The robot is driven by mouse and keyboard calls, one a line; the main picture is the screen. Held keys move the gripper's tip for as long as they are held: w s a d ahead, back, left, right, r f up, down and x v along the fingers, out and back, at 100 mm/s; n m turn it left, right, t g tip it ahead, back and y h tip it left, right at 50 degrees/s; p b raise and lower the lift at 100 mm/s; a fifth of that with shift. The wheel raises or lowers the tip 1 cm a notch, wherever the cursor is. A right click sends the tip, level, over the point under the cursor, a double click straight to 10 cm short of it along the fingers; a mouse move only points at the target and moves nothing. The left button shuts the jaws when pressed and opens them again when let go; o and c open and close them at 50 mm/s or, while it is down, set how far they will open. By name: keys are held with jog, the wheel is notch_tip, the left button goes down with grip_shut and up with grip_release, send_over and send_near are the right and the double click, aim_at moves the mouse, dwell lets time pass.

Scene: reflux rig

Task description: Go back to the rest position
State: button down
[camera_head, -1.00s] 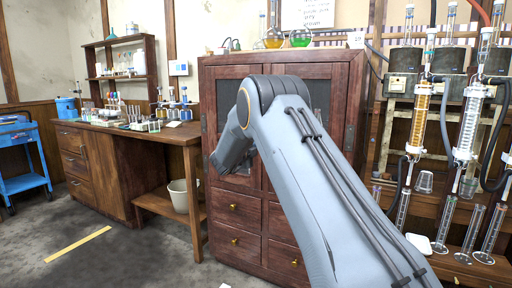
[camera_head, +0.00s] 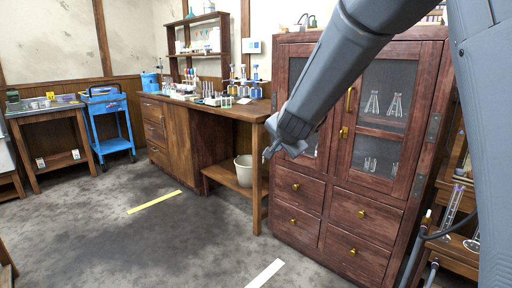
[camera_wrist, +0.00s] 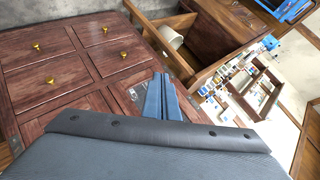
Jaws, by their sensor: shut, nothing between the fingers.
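My gripper (camera_head: 268,153) shows in the head view at the end of my grey arm, in front of the wooden cabinet's left side and near the end of the workbench. In the wrist view my gripper (camera_wrist: 163,90) has its two blue-grey fingers side by side, shut and empty. The wooden cabinet (camera_head: 362,188) has glass doors above and drawers with brass knobs below. It also shows in the wrist view (camera_wrist: 60,75), which looks tilted. My arm hides part of the cabinet's top and left door.
The wooden workbench (camera_head: 180,133) carries many bottles and vials. A white bucket (camera_head: 243,170) stands on its low shelf. A blue cart (camera_head: 108,125) and a side table (camera_head: 50,135) are at the left. Glass cylinders (camera_head: 452,210) stand at the right. The grey floor (camera_head: 150,240) is clear.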

jog(key=s+d+f+n+g, duration=0.1)
jog(key=s+f+n+g, duration=0.25)
jog(key=s, duration=1.05)
jog(key=s+d+f+n+g, duration=0.1)
jog(key=s+f+n+g, duration=0.25)
jog(key=s, duration=1.05)
jog(key=s+d+f+n+g, duration=0.15)
jog(key=s+n+g, duration=0.3)
jog(key=s, duration=0.95)
jog(key=s+d+r+m+h+p, duration=0.1)
jog(key=d+r+p, duration=0.5)
jog(key=p, duration=0.8)
jog(key=shift+d+r+m+p, duration=0.35)
jog(key=shift+d+m, duration=0.1)
jog(key=shift+d, duration=0.6)
